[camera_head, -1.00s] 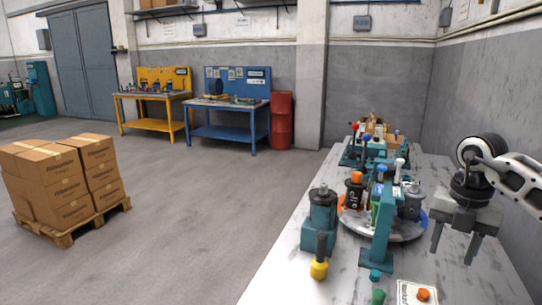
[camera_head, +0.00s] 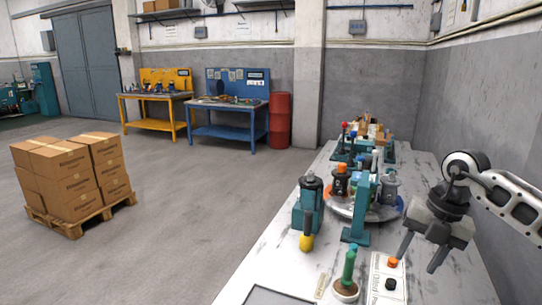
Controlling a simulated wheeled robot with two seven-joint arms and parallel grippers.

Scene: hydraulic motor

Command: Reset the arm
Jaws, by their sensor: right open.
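My right gripper (camera_head: 421,252) hangs from the arm at the right side of the head view, above the right part of the marble-topped table (camera_head: 269,262). Its two fingers point down and stand apart, with nothing between them. My left gripper is not in view. On the table to its left are a teal motor housing (camera_head: 309,195), a round turntable (camera_head: 382,212) carrying parts, and a teal press post (camera_head: 358,210).
Several fixtures (camera_head: 367,140) fill the far end. Stacked cartons (camera_head: 72,175) on a pallet stand on the floor at left. The floor between is clear.

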